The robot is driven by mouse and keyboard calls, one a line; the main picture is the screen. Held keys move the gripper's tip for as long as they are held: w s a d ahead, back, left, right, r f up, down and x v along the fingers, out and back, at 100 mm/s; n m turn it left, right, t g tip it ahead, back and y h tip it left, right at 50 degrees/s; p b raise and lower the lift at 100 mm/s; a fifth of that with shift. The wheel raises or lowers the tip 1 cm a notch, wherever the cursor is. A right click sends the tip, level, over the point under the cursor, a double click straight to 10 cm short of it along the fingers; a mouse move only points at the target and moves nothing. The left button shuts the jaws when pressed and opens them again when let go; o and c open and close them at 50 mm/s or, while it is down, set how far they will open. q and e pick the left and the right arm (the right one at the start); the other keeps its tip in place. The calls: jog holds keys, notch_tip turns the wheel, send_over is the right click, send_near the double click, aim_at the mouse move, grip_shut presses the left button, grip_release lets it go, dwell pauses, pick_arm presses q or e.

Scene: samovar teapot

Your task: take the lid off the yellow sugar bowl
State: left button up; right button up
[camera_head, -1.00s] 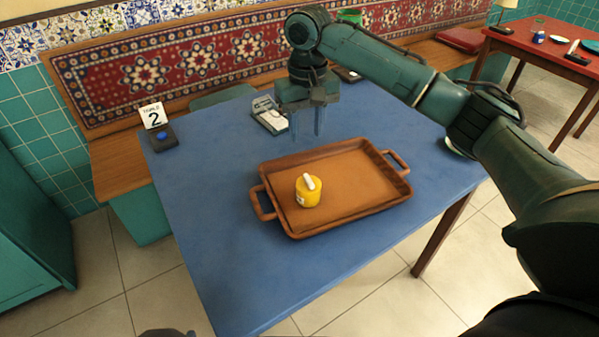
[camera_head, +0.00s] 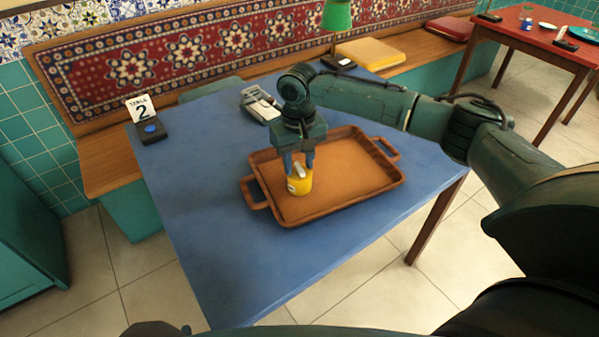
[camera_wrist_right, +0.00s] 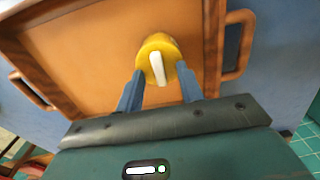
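The yellow sugar bowl (camera_head: 300,186) stands upright on the brown tray (camera_head: 350,170), left of the tray's middle. Its lid has a white bar-shaped handle, seen from above in the right wrist view (camera_wrist_right: 157,68). My right gripper (camera_head: 299,163) is just above the bowl, pointing down. Its two blue fingers (camera_wrist_right: 161,82) are apart, one on each side of the lid handle, with nothing clamped between them. Whether a fingertip touches the lid, I cannot tell. My left gripper is not in view.
The tray has raised rims and two end handles on the blue table (camera_head: 230,270). A table number stand (camera_head: 148,122), a grey device (camera_head: 261,105) and a green lamp (camera_head: 337,16) stand along the back. The table's front is clear.

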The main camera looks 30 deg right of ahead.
grip_shut()
dwell(0.3)
jog(key=shift+r, duration=0.1)
